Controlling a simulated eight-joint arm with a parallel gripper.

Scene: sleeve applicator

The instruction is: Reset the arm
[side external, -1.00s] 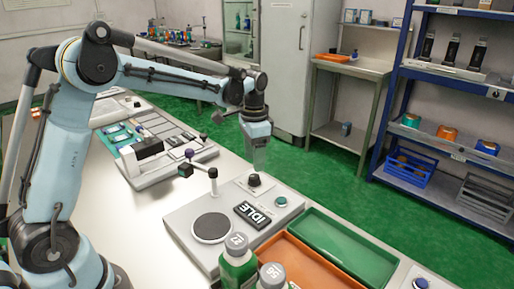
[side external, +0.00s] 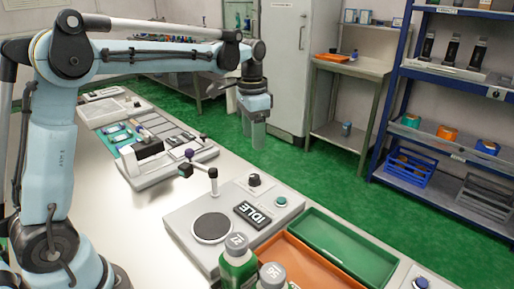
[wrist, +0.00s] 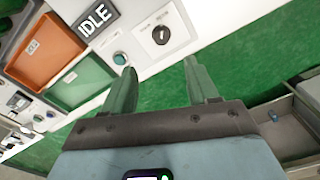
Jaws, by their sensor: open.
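My gripper (side external: 254,130) hangs pointing down at the far edge of the bench, beyond the grey applicator unit (side external: 190,215) and apart from it. In the wrist view my gripper (wrist: 163,85) has its two fingers spread with nothing between them. The unit has a dark round plate (side external: 212,228), an upright post with a grey knob, a black dial (side external: 254,180), a green button (side external: 281,201) and a display reading IDLE (side external: 259,215). The display also shows in the wrist view (wrist: 97,19).
A green tray (side external: 345,250) and an orange tray (side external: 300,265) lie right of the unit. Green bottles with grey caps (side external: 238,262) stand in front. A second device with a lever (side external: 165,160) sits further left. A blue shelf rack (side external: 395,95) stands at the right, across open green floor.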

